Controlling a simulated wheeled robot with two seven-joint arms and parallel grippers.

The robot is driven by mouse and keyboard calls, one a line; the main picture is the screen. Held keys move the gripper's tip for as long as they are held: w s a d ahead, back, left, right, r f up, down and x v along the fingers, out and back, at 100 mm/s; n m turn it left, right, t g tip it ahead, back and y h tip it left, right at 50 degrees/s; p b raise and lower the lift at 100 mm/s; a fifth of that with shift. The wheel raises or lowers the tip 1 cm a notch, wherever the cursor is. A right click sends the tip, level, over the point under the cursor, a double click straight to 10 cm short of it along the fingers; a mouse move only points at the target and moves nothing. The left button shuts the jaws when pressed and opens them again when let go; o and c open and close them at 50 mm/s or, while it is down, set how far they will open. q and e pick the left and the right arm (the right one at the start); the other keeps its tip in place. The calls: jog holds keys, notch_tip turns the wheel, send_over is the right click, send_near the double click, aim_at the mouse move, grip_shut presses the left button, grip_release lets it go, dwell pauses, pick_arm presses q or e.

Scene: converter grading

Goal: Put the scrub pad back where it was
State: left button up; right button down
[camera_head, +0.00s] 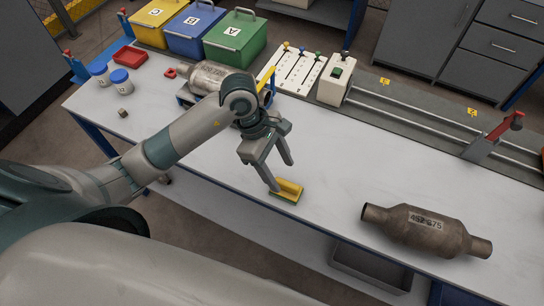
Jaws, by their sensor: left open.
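The scrub pad (289,192), yellow on top with a dark green lower edge, lies on the white table near its front edge, left of the near converter. My left gripper (283,175) points down just above and behind the pad. Its two fingers are spread apart and hold nothing. One fingertip is close to the pad's left side; I cannot tell whether it touches. My right gripper is out of view.
A rusty converter (415,231) marked 452-675 lies on the front right of the table. Another converter (212,76) sits in a cradle behind my left arm. Yellow, blue and green bins (236,38) stand at the back left. The table middle (350,150) is clear.

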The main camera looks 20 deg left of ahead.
pick_arm(q)
jog(key=b+v, duration=0.1)
jog(key=v, duration=0.4)
jog(key=shift+a+r, duration=0.1)
jog(key=shift+r, duration=0.3)
dwell(0.4)
